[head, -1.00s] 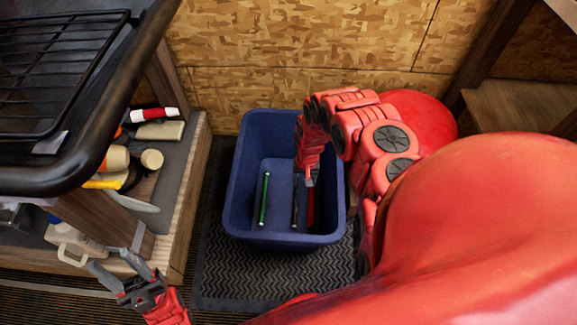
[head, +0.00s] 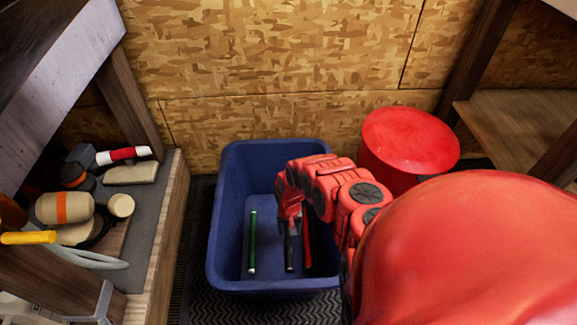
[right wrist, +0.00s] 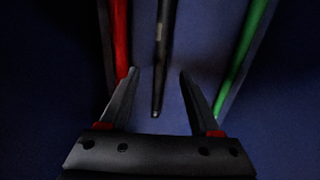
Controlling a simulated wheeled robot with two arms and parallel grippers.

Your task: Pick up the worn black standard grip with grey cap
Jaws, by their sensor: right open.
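A black grip (head: 289,254) lies in the blue bin (head: 224,243), between a green grip (head: 252,242) and a red grip (head: 307,245). My right gripper (head: 290,226) is down inside the bin over the black grip's far part. In the right wrist view the gripper (right wrist: 158,73) is open, with the black grip (right wrist: 161,55) running between its fingers and apart from both. A small pale spot shows at the black grip's near end there; the cap colour is not clear. My left gripper is out of view.
The red grip (right wrist: 121,45) and green grip (right wrist: 246,45) flank the fingers in the right wrist view. A red round-topped stool (head: 410,138) stands right of the bin. A shelf (head: 160,225) with several tools stands left. Bin walls surround my right gripper.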

